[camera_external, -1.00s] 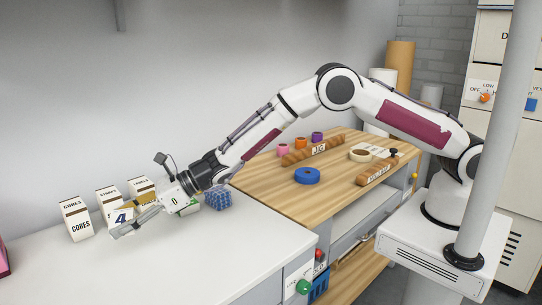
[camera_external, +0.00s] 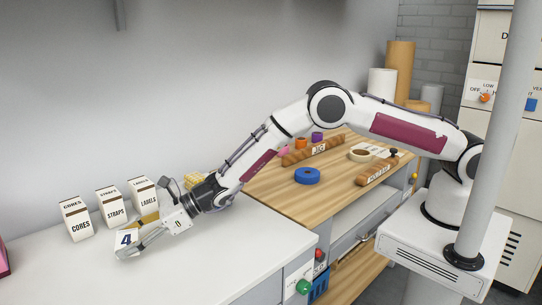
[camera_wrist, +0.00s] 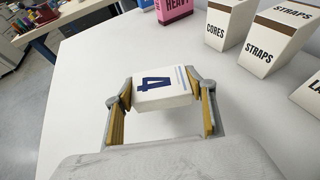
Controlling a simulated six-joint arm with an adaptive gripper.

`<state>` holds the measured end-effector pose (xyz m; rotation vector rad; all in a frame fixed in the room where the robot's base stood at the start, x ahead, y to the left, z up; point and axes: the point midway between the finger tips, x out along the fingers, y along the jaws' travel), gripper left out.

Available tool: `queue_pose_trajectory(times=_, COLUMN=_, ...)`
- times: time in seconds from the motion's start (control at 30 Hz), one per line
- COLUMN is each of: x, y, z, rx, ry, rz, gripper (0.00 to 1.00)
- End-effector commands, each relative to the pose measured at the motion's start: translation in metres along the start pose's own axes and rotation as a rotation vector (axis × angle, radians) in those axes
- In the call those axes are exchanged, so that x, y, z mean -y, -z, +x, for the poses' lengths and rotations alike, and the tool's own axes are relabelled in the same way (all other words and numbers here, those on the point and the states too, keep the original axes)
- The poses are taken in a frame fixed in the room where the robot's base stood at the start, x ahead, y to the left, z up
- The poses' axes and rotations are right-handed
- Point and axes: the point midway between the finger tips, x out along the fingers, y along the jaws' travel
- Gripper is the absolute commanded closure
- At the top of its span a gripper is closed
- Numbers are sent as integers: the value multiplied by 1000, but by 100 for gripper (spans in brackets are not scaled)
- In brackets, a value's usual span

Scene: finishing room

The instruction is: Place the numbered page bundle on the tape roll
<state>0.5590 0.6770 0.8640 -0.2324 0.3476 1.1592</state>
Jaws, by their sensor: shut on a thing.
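The numbered page bundle is a white block with a blue 4 (camera_wrist: 162,88); it also shows at the left in the external view (camera_external: 126,239). My gripper (camera_wrist: 160,95) is shut on it, with one finger at each side. The bundle is over the white counter; I cannot tell whether it touches the top. Several rolls are on the wooden bench at the right: a blue ring-shaped roll (camera_external: 307,176) lies flat near the front edge, and a tan roll (camera_external: 360,155) lies farther back. Which one is the tape roll is not marked.
Cartons marked CORES (camera_external: 76,219), STRAPS (camera_external: 111,207) and LABELS (camera_external: 143,195) stand behind the bundle. A yellow item (camera_external: 195,180) shows behind my wrist. Brown labelled pieces (camera_external: 312,150) lie on the bench. The counter's front is clear.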

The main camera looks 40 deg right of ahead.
Motion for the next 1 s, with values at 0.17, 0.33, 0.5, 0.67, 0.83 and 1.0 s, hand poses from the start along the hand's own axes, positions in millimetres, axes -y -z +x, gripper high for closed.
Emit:
queue_pose_trajectory(times=0.17, x=0, y=-1, z=0, rx=1, ry=0, rz=0, gripper=68)
queue_pose_trajectory(times=0.33, x=0, y=3, z=1, rx=0, ry=0, rz=0, gripper=68)
queue_pose_trajectory(times=0.5, x=0, y=17, z=7, rx=-1, ry=0, rz=0, gripper=68)
queue_pose_trajectory(times=0.67, x=0, y=30, z=12, rx=0, ry=0, rz=-1, gripper=68)
queue_pose_trajectory(times=0.83, x=0, y=34, z=14, rx=1, ry=0, rz=-1, gripper=68)
queue_pose_trajectory(times=1.0, x=0, y=34, z=14, rx=1, ry=0, rz=-1, gripper=68)
